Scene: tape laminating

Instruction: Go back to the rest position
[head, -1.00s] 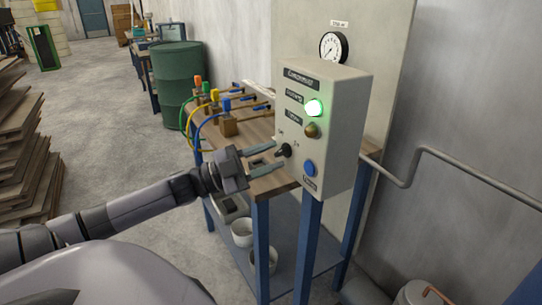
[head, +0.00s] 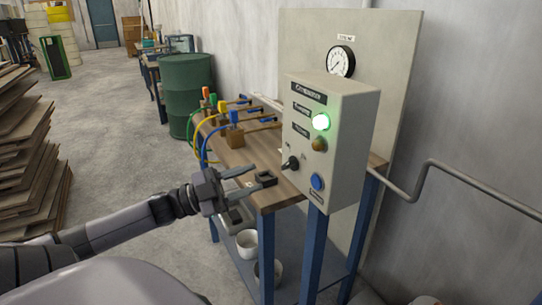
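My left gripper (head: 240,183) is open and empty. It is in front of the workbench, left of the control box and apart from it. The grey control box (head: 334,135) has a lit green lamp (head: 321,122), an unlit amber lamp (head: 319,144), a black rotary switch (head: 291,163) and a blue button (head: 317,182). My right gripper is not in the head view.
The wooden-topped workbench (head: 240,155) carries valves with coloured hoses. A pressure gauge (head: 341,61) is on the panel behind the box. A green drum (head: 187,88) stands behind the bench, and stacked boards (head: 27,150) stand at the left. The floor between is clear.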

